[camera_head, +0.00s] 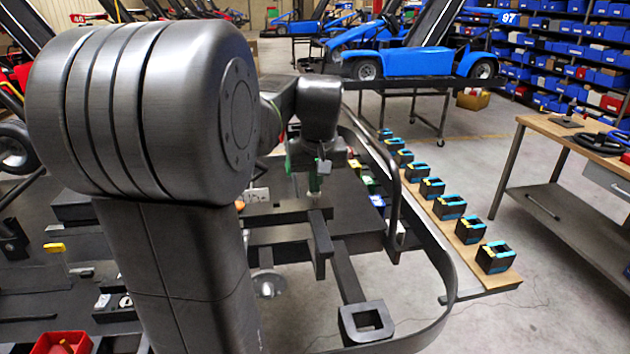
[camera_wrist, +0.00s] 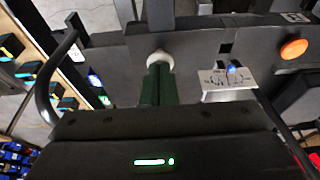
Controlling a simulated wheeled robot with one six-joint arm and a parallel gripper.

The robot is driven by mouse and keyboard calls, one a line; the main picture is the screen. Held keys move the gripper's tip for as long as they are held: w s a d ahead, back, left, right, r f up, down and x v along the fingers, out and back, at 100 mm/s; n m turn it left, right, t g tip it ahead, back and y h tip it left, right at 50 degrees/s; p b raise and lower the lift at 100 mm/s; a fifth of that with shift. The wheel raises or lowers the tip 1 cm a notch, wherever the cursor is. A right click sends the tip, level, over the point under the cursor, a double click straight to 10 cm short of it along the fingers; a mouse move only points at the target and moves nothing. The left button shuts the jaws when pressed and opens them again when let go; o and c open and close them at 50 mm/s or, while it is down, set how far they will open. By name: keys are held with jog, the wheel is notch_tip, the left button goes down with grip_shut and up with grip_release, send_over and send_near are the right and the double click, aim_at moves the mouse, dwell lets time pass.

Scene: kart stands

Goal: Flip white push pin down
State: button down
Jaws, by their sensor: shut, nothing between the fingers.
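The white push pin (camera_wrist: 160,57) shows as a pale rounded knob on the dark kart panel in the wrist view. My gripper (camera_wrist: 160,70) has its green fingers shut with nothing between them. The fingertips overlap the pin's near edge in the wrist view; I cannot tell whether they touch it. The fingers partly hide the pin, so its tilt is unclear. In the head view my gripper (camera_head: 314,184) points down over the kart frame, and I cannot make out the pin there.
A silver plate (camera_wrist: 229,83) with a blue-tipped switch sits right of the fingers. An orange knob (camera_wrist: 294,49) is farther right. A dark curved tube (camera_head: 392,190) of the kart frame rises right of my gripper. A wooden board (camera_head: 455,232) holds several black-and-blue blocks.

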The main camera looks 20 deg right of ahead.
notch_tip(320, 180, down, 2)
jog(key=shift+s+a+f+b, duration=0.1)
jog(key=shift+f+b, duration=0.1)
jog(key=shift+b, duration=0.3)
jog(key=shift+s+a+f, duration=0.15)
jog(key=shift+s, duration=0.05)
jog(key=r+p, duration=0.2)
jog(key=r, duration=0.1)
jog(key=r+p, duration=0.2)
jog(key=shift+w, duration=0.25)
jog(key=v, duration=1)
jog(key=shift+r+b, duration=0.25)
jog(key=shift+b, duration=0.05)
jog(key=shift+s+f, duration=0.1)
